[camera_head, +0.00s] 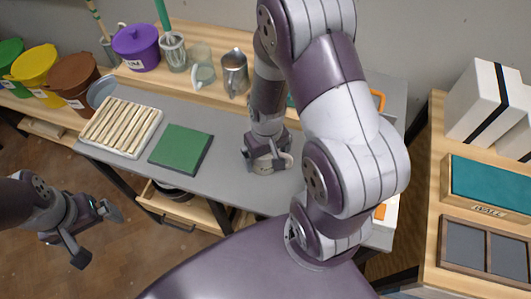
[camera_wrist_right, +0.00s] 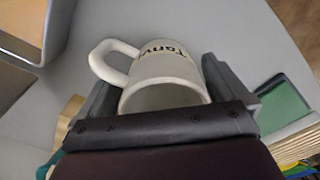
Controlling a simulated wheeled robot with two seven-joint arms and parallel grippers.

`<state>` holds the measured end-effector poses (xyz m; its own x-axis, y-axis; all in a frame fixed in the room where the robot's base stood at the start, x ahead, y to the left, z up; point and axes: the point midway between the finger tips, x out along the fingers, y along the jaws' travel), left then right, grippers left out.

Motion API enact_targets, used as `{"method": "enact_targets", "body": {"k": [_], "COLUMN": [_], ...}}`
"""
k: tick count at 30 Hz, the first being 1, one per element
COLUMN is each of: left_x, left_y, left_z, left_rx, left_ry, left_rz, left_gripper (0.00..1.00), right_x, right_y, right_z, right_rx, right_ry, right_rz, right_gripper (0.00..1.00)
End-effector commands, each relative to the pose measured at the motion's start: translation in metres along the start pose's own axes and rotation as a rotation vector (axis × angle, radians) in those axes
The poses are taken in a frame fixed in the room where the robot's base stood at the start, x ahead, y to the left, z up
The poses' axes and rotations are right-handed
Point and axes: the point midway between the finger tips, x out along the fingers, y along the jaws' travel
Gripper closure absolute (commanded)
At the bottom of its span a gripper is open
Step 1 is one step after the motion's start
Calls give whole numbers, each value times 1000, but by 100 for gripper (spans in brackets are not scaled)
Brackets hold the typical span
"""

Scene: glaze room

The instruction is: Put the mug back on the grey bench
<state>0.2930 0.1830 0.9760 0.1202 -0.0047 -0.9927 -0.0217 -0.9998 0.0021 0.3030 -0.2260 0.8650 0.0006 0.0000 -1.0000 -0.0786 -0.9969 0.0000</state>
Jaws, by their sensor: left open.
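The mug (camera_wrist_right: 165,75) is cream white with dark lettering and a loop handle. In the right wrist view it lies between the fingers of my right gripper (camera_wrist_right: 165,95), which look closed against its sides, with the handle towards the left. In the head view the gripper (camera_head: 266,160) is low over the grey bench (camera_head: 228,178), and only a pale part of the mug (camera_head: 287,161) shows. I cannot tell whether the mug touches the bench. My left gripper (camera_head: 97,236) is open and empty over the floor, left of and below the bench.
A green square (camera_head: 181,148) and a ribbed cream tray (camera_head: 120,126) lie on the bench's left. A glass jug (camera_head: 203,72) and a metal pitcher (camera_head: 235,73) stand on the wooden shelf behind. An open drawer (camera_head: 180,211) juts out below. A wooden table stands at right.

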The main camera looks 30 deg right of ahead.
Motion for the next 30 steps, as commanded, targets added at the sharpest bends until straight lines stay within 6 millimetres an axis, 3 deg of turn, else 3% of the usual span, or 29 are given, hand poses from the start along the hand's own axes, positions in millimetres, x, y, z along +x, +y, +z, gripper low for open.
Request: {"method": "enact_targets", "body": {"k": [8,18,23,30], "left_x": [-4,-14,-16,-16], "left_y": [0,0,0,0], "left_z": [0,-2,-2,-2], "left_rx": [0,0,0,0], "left_ry": [0,0,0,0], "left_rz": [0,0,0,0], "left_gripper": [0,0,0,0], "right_x": [-10,-95,-119,-128], "right_y": [0,0,0,-36], "right_z": [-1,-1,-1,11], "right_rx": [0,0,-1,-87], "right_ry": [3,6,3,93], "right_rz": [0,0,0,-5], "right_gripper": [0,0,0,0]}}
